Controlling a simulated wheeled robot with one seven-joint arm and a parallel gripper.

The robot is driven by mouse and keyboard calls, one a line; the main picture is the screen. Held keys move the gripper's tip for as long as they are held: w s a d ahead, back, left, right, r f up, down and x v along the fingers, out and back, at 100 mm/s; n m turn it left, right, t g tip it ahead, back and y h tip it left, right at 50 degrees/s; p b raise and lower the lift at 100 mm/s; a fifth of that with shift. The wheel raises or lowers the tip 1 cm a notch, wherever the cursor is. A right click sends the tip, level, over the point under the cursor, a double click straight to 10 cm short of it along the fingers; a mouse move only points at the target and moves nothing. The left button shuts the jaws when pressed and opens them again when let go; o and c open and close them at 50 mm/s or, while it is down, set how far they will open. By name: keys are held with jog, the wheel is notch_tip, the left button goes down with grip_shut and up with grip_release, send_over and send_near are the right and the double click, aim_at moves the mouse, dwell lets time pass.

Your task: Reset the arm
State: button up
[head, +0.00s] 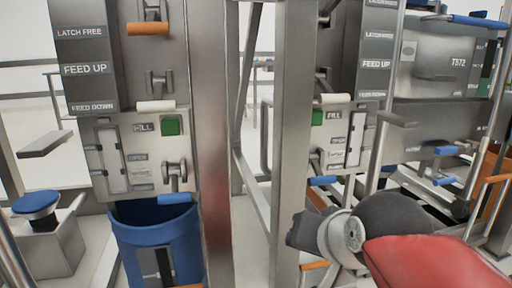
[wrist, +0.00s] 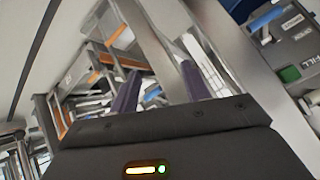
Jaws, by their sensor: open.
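In the wrist view, my gripper (wrist: 160,88) shows two dark purple fingers standing apart, with nothing between them. The view past the fingers is tilted and shows metal frame posts and machine parts. In the head view, my red and dark grey arm reaches in from the lower right, its end pointing left near the middle post. The gripper's fingers cannot be made out in the head view. Nothing is seen in my gripper's hold.
Left of the posts, a panel (head: 136,190) carries a green FILL button (head: 171,125) above a blue bin (head: 157,240). A steel post (head: 292,140) stands close to my arm. Another machine (head: 430,120) is at the right. A blue-topped stool (head: 38,204) stands at far left.

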jog(key=s+d+f+n+g+h, duration=0.1)
jog(key=s+d+f+g, duration=0.1)
jog(key=s+d+f, duration=0.3)
jog(key=s+d+f+n+g+h, duration=0.1)
jog(key=s+f+n, duration=0.15)
jog(key=f, duration=0.45)
notch_tip(320, 180, up, 12)
jog(key=s+p, duration=0.1)
jog(key=p, duration=1.1)
jog(key=shift+d+m+g+p, duration=0.15)
jog(key=shift+m+g+p, duration=0.15)
jog(key=shift+m, duration=0.05)
jog(key=shift+r, duration=0.1)
jog(key=shift+c, duration=0.4)
